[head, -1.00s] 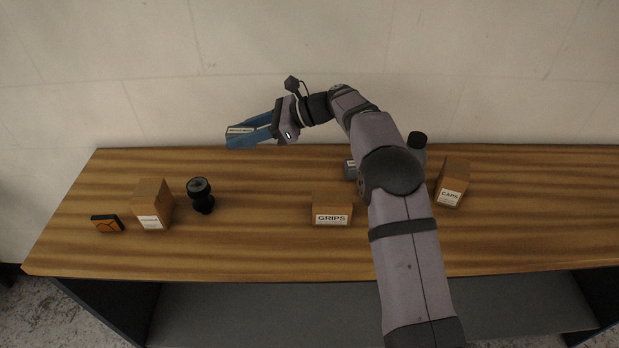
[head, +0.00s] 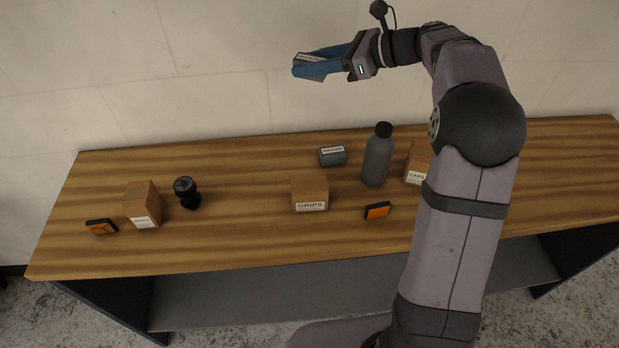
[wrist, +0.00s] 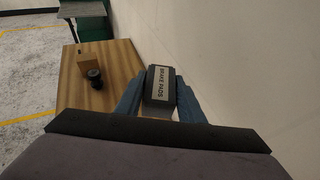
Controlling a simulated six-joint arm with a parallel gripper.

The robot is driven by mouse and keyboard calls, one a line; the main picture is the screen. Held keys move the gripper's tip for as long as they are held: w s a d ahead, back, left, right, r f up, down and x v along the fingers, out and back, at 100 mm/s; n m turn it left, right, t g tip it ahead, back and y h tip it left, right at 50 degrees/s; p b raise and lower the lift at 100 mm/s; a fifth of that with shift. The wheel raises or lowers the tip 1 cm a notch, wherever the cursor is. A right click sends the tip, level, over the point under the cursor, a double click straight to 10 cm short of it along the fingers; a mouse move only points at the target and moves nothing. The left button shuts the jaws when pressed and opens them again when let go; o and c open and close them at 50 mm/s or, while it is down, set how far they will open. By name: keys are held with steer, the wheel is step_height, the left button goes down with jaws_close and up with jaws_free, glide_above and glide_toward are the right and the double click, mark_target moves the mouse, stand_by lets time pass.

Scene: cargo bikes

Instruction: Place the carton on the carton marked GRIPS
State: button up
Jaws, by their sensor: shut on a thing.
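My gripper (head: 322,66) is raised well above the back of the table, near the wall. Its blue fingers are shut on a small dark grey carton with a white label, which reads BRAKE PADS in the wrist view (wrist: 160,87). In the head view the fingers mostly hide this carton. The brown carton marked GRIPS (head: 309,192) stands on the table near the middle, below my gripper and apart from it. Its top is bare.
On the wooden table (head: 240,235) stand another grey labelled carton (head: 332,156), a grey bottle (head: 377,158), the CAPS carton (head: 417,168), an orange-faced block (head: 378,211), a black knobbed object (head: 187,192), a brown carton (head: 143,207) and another orange block (head: 101,227).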

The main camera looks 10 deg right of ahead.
steer(key=s+d+f, duration=0.2)
steer(key=s, duration=0.3)
glide_above(310, 186)
step_height(310, 186, down, 9)
steer(key=shift+w+f+n+g+p, duration=0.1)
steer(key=shift+f+n+g+p, duration=0.1)
steer(key=shift+n+g+p, duration=0.2)
steer(key=shift+f+p, duration=0.85)
steer(key=shift+f, duration=4.1)
steer(key=shift+f, duration=0.1)
